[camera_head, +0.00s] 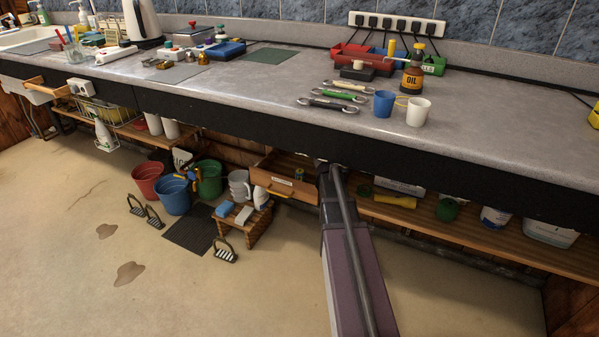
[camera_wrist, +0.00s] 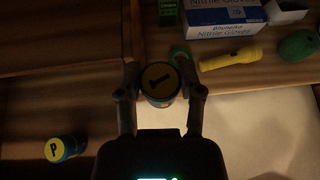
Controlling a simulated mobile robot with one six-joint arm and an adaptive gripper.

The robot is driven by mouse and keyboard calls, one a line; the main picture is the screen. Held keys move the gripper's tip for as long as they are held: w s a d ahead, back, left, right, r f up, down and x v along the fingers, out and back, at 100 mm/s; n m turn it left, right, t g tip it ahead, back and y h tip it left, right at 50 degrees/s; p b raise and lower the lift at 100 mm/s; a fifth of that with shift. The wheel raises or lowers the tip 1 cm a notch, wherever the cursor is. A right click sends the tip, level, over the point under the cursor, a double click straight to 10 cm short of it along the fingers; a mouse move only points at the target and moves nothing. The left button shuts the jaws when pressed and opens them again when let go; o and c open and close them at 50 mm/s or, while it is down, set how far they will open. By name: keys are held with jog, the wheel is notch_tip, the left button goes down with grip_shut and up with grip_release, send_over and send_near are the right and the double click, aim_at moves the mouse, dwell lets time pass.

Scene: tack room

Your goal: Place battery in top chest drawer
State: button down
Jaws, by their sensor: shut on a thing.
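A battery (camera_wrist: 160,80), a dark cylinder with a yellow end marked in black, is between the fingers of my gripper (camera_wrist: 161,96) in the wrist view. My gripper is shut on it. A second similar cylinder with a yellow end marked "P" (camera_wrist: 62,148) stands apart at lower left in that view, over dark wood. In the head view the wooden drawer (camera_head: 284,187) under the counter is pulled open. A small dark cylinder (camera_head: 299,174) shows inside it. My gripper is hidden behind my arm and the counter edge in the head view, just right of the drawer.
The counter (camera_head: 240,95) overhangs the drawer. Buckets (camera_head: 172,194) and a small wooden stool (camera_head: 248,228) stand on the floor to the left.

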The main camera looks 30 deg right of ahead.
dwell(0.3)
jog(key=shift+w+a+f+b, duration=0.6)
jog(key=shift+w+a, duration=1.25)
jog(key=shift+w, duration=0.5)
jog(key=shift+w+a+f+b, duration=0.6)
jog(key=shift+w+a, duration=1.25)
jog(key=shift+w, duration=0.55)
jog(key=shift+w+a+f+b, duration=0.6)
jog(key=shift+w+a, duration=1.25)
jog(key=shift+w, duration=0.5)
jog(key=shift+f+b, duration=1.75)
jog(key=shift+f, duration=0.1)
jog(key=shift+c, duration=1.2)
grip_release()
